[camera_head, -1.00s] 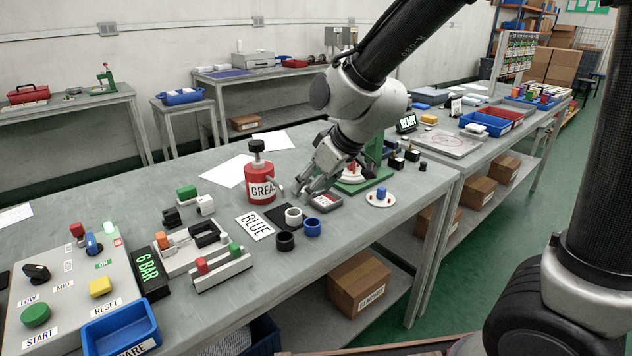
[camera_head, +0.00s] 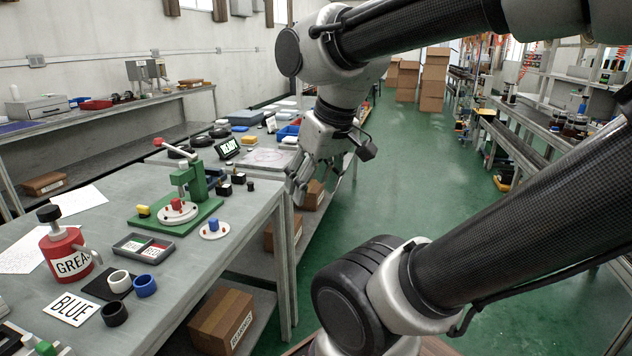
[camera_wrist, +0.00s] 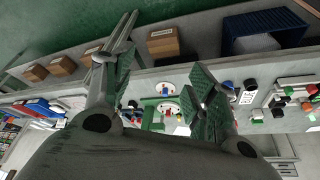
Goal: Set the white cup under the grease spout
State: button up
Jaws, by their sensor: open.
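The white cup (camera_head: 120,281) stands upright on a black mat (camera_head: 97,290) near the table's front edge, in the head view. The red grease pot (camera_head: 66,260) is behind it to the left. Its grey spout (camera_head: 91,252) points toward the cup's side; I cannot tell how the cup lines up under its tip. A blue cup (camera_head: 146,287) is right of the white cup and a black cup (camera_head: 114,314) is in front. My gripper (camera_head: 299,186) is open and empty, well right of the cups, beside the table. The wrist view shows spread fingers; the white cup is not clear there.
A BLUE card (camera_head: 70,308) lies left of the black cup. A grey tray (camera_head: 143,249) and a green press (camera_head: 190,190) stand behind the cups. A white disc (camera_head: 214,232) with a blue knob is near the table edge. The green-floored aisle (camera_head: 420,150) is open.

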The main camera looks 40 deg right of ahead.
aim_at(120, 282)
jog(key=l+u, duration=0.1)
jog(key=u, duration=0.3)
jog(key=i+l+u, duration=0.1)
jog(key=u, duration=0.3)
jog(key=l+u, duration=0.2)
jog(key=u, duration=0.2)
jog(key=l+u, duration=0.15)
jog(key=u, duration=0.25)
jog(key=l+u, duration=0.2)
jog(key=l, duration=0.25)
jog(key=k+l+u, duration=0.15)
jog(key=l, duration=0.25)
jog(key=k+l+u, duration=0.2)
jog(key=l, duration=0.25)
jog(key=l+u, duration=0.2)
jog(key=l, duration=0.2)
jog(key=k+l, duration=0.2)
jog(key=l, duration=0.2)
jog(key=k+l, duration=0.15)
jog(key=l, duration=0.2)
